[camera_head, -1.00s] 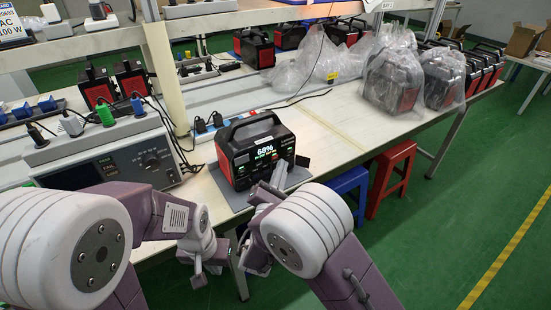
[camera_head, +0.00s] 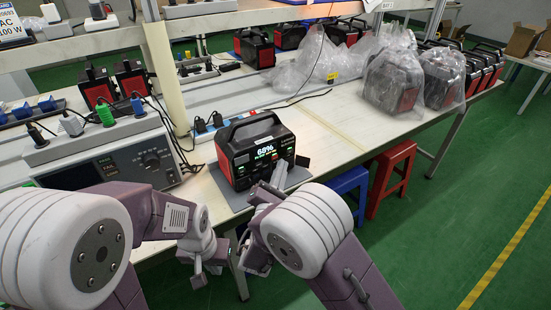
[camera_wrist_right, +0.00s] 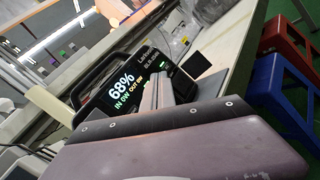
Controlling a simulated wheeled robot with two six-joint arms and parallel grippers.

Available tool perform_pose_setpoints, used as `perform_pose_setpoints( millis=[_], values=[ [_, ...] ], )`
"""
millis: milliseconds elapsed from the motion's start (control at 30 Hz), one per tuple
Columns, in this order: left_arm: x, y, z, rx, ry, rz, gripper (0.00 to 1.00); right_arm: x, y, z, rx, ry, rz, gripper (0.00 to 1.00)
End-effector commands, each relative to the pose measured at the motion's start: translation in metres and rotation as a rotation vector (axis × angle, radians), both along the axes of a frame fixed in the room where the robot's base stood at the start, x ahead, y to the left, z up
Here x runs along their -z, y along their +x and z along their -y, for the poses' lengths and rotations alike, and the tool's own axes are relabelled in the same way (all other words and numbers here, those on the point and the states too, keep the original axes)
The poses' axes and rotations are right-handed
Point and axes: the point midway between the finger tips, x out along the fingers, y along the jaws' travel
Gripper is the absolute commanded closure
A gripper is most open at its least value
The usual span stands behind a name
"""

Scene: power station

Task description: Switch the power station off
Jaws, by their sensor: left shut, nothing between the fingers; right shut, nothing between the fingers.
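The power station (camera_head: 240,162) is a black and red box with a top handle, standing on a grey mat (camera_head: 216,181) on the bench. Its front screen is lit and reads 68%; it also shows in the right wrist view (camera_wrist_right: 122,88). My right gripper (camera_head: 283,172) is shut and empty, with its fingertips close in front of the lower right of the front panel. In the right wrist view its fingers (camera_wrist_right: 157,92) cover part of the panel. Whether they touch it I cannot tell. My left gripper (camera_head: 199,279) is shut and empty, low in front of the bench edge.
A bench meter (camera_head: 120,165) with plugs stands left of the power station. Bagged units (camera_head: 392,80) stand at the back right. A blue stool (camera_head: 350,184) and a red stool (camera_head: 392,175) are by the bench's front edge.

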Motion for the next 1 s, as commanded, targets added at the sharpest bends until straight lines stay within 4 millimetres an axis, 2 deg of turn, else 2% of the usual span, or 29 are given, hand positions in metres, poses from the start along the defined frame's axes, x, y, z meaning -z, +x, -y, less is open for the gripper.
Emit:
perform_pose_setpoints(
  millis=[233, 1000],
  values=[
    [0.003, 0.0, 0.0, 0.0, 0.0, 0.0, 1.0, 0.0, 0.007, -0.005, 0.001, 0.001, 0.0, 1.0],
    [0.004, 0.0, 0.0, 0.0, 0.0, 0.0, 1.0, 0.0, 0.012, -0.008, 0.0, 0.0, 0.0, 1.0]
  ],
)
